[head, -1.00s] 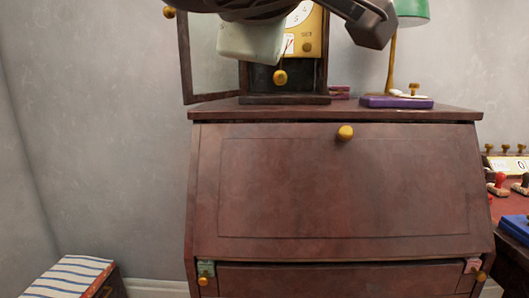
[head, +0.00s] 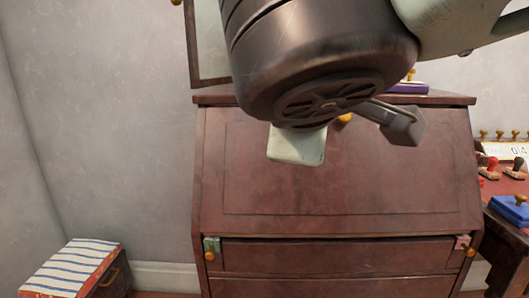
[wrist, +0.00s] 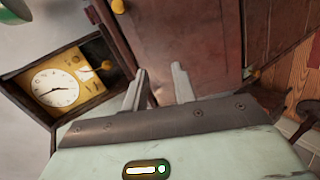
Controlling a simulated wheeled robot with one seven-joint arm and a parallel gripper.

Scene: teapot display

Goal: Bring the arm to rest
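My gripper (wrist: 159,82) shows in the wrist view with its two fingers apart and nothing between them. I cannot tell how far the hand is from the desk. The desk's slanted lid is shut.
The clock (wrist: 57,88) in its wooden case shows at the left of the wrist view. A striped-top box (head: 72,268) stands on the floor at left. A side table with stamps and a blue pad (head: 512,207) is at right.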

